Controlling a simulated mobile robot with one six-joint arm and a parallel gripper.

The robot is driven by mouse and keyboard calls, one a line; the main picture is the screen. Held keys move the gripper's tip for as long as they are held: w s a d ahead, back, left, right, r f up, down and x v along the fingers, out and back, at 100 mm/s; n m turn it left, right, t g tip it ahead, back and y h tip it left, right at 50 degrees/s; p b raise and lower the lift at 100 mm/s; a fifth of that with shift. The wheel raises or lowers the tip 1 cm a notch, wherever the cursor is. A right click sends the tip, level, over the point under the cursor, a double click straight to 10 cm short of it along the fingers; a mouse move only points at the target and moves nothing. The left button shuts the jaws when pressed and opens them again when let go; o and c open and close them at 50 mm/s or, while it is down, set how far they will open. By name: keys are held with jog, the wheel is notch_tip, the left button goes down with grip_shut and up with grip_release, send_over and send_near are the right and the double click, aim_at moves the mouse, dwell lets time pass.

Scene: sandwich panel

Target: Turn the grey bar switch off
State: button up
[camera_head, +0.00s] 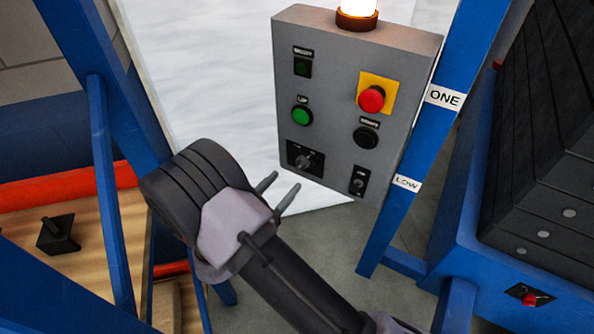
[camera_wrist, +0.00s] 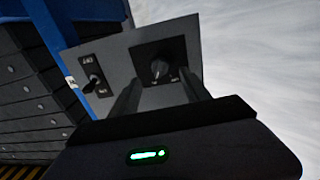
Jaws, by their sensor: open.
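The control panel (camera_head: 330,95) is a grey box on the blue frame. The grey bar switch (camera_head: 308,160) appears to be the rotary knob on a black square plate at the panel's lower left. It also shows in the wrist view (camera_wrist: 159,69), with its bar pointing roughly up and down in that picture. My gripper (camera_head: 285,180) is open and empty, in front of and just below the panel's lower left corner. In the wrist view its two fingers (camera_wrist: 163,82) flank the switch plate, apart from the knob.
A small black toggle switch (camera_head: 359,181) sits right of the bar switch. Above are a green button (camera_head: 302,115), a black button (camera_head: 365,137) and a red mushroom button (camera_head: 371,99) on yellow. A lit lamp (camera_head: 357,12) stands on top. A blue post (camera_head: 425,125) borders the right.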

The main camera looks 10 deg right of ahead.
aim_at(297, 168)
jog(key=b+x, duration=0.1)
jog(key=x, duration=0.6)
grip_shut()
